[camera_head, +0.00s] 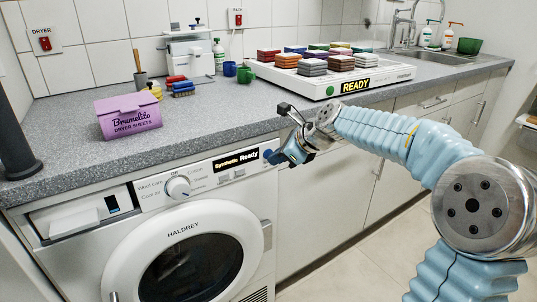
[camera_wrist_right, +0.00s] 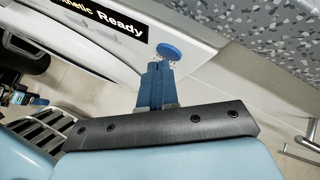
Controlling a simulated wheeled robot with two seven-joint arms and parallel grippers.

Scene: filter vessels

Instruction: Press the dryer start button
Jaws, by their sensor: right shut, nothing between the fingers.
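The dryer (camera_head: 190,235) is a white front-loading machine under the counter, with its round door closed. Its panel display (camera_head: 236,160) reads "Synthetic Ready". A round blue button (camera_wrist_right: 183,49) sits on the panel just right of the display; in the head view it is at the panel's right end, mostly by my fingertips. My right gripper (camera_head: 274,157) is shut and empty, with its blue fingers (camera_wrist_right: 157,82) pointing at the button. The fingertips are very close to the button; I cannot tell whether they touch.
The grey counter (camera_head: 215,108) runs above the dryer. A purple dryer-sheets box (camera_head: 128,115) stands on it, with a white tray (camera_head: 320,80) of coloured stacks labelled "READY" farther right. Red switches (camera_head: 45,43) are on the wall. Open floor lies at right.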

